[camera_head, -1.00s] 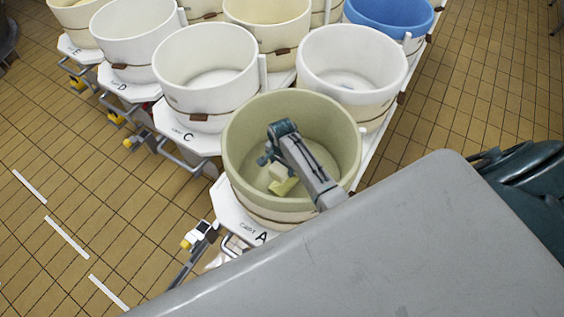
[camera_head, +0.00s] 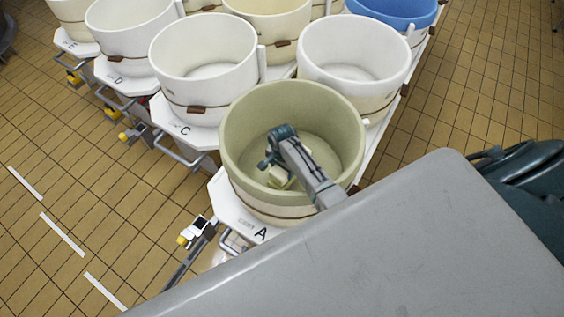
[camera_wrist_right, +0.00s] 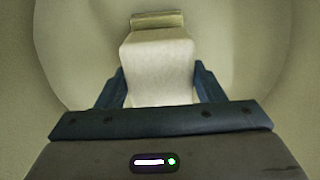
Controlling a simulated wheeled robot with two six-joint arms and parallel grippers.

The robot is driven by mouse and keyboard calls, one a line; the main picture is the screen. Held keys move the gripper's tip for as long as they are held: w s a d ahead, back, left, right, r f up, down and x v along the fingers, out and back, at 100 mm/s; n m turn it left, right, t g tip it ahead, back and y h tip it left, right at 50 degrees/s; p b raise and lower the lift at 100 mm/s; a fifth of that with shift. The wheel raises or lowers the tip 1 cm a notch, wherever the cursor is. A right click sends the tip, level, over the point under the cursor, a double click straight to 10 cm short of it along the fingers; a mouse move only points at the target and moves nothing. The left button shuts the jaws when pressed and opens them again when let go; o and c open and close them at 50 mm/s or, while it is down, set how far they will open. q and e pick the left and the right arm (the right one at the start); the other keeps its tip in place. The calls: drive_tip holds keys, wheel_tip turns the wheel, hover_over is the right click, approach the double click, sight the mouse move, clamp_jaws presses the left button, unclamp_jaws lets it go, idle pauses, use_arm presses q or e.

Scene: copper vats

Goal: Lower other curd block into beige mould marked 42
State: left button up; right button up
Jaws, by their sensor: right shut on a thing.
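My right gripper (camera_wrist_right: 160,88) is shut on a pale curd block (camera_wrist_right: 158,60), which stands out between its two fingers. In the head view this gripper (camera_head: 272,166) is down inside the olive-beige mould (camera_head: 240,180) on the cart lettered A, with the pale block partly hidden below it. A yellowish block (camera_wrist_right: 157,20) shows just beyond the held block in the right wrist view; I cannot tell whether the two touch. I cannot read a 42 on the mould. My left gripper is not in view.
The mould's rim and wall surround my right gripper. White moulds (camera_head: 203,60) (camera_head: 354,65) stand close behind it, and a blue one (camera_head: 395,14) stands farther back. Tiled floor (camera_head: 60,180) lies open to the left.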

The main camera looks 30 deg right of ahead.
drive_tip(key=shift+f+b, duration=0.45)
drive_tip(key=shift+f, duration=0.25)
idle(1.1)
drive_tip(key=o, duration=1.3)
